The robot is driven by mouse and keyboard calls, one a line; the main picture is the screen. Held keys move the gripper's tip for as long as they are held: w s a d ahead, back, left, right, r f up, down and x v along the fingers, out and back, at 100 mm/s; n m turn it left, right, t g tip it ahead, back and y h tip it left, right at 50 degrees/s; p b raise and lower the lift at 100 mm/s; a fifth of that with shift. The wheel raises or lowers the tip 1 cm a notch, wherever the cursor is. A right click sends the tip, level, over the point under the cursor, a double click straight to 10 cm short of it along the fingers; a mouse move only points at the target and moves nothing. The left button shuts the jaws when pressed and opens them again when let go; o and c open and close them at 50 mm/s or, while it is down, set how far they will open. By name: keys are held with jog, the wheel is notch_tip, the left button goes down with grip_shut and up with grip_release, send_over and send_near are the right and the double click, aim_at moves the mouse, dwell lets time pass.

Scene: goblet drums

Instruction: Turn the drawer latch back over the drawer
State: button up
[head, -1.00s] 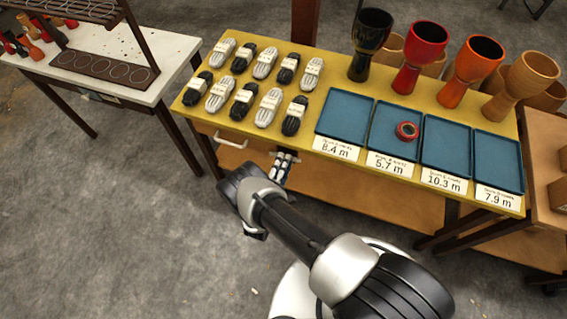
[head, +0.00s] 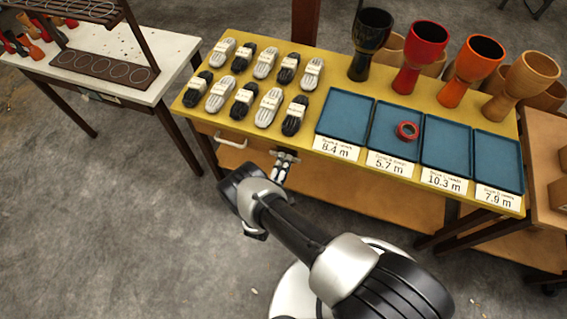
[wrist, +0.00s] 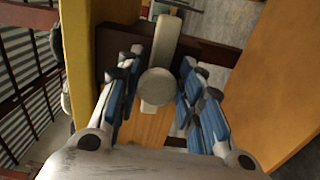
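The drawer latch (wrist: 157,86) shows in the wrist view as a pale grey round disc with a long flat bar pointing up the picture and a short stub below. It sits in front of a dark brown upright and a strip of light wood, the drawer front (wrist: 150,127). My gripper (wrist: 158,75) is open, its blue-padded fingers on either side of the latch with gaps showing. In the head view my gripper (head: 284,165) is at the front edge of the yellow table, right of the drawer handle (head: 231,143). It hides most of the latch there.
The floor to the left is clear.

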jog(key=shift+o, duration=1.3)
jog(key=shift+r, duration=0.1)
jog(key=v, duration=1.2)
